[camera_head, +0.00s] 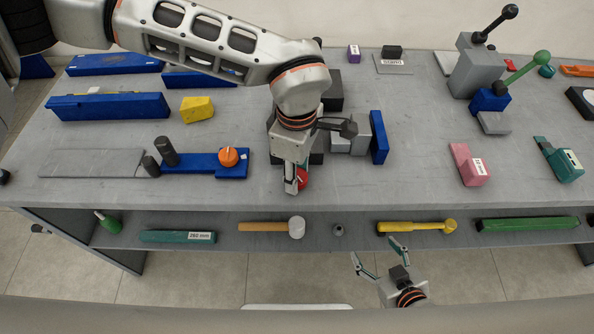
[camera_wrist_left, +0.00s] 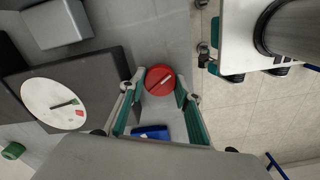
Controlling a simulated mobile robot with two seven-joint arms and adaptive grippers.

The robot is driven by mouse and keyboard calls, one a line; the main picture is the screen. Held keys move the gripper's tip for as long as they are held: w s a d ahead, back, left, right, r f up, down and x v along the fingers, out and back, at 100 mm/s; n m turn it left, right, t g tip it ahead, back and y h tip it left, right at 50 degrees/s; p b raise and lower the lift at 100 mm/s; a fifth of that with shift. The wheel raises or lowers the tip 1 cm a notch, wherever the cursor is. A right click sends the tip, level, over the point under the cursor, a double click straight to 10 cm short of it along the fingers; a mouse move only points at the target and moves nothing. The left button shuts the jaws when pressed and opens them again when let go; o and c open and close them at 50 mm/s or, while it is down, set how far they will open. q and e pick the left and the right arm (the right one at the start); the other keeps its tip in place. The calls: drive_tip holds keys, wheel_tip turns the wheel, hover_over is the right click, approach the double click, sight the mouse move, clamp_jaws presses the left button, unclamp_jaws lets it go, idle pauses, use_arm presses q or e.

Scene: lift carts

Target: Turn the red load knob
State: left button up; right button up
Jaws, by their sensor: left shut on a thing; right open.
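The red load knob (camera_head: 303,179) is mostly hidden behind my left gripper (camera_head: 292,188) near the table's front edge. In the left wrist view the red knob (camera_wrist_left: 159,80) is a round disc with a dark and light line across its face. My left gripper's fingers (camera_wrist_left: 159,92) stand on either side of it and are shut on it. My right gripper (camera_head: 375,250) is open and empty, low in front of the lower shelf.
A dark block with a white dial (camera_wrist_left: 55,104) is beside the knob. A blue fixture with an orange knob (camera_head: 229,157) stands left of my left gripper. Grey and blue blocks (camera_head: 379,138) stand to the right. A mallet (camera_head: 297,228) lies on the lower shelf.

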idle(0.3)
use_arm(q)
drive_tip(key=o, duration=1.1)
drive_tip(key=shift+r, duration=0.1)
drive_tip(key=shift+w, duration=0.1)
drive_tip(key=shift+r, duration=0.3)
wheel_tip(320, 180, up, 7)
drive_tip(key=shift+r, duration=0.15)
drive_tip(key=shift+s, duration=0.2)
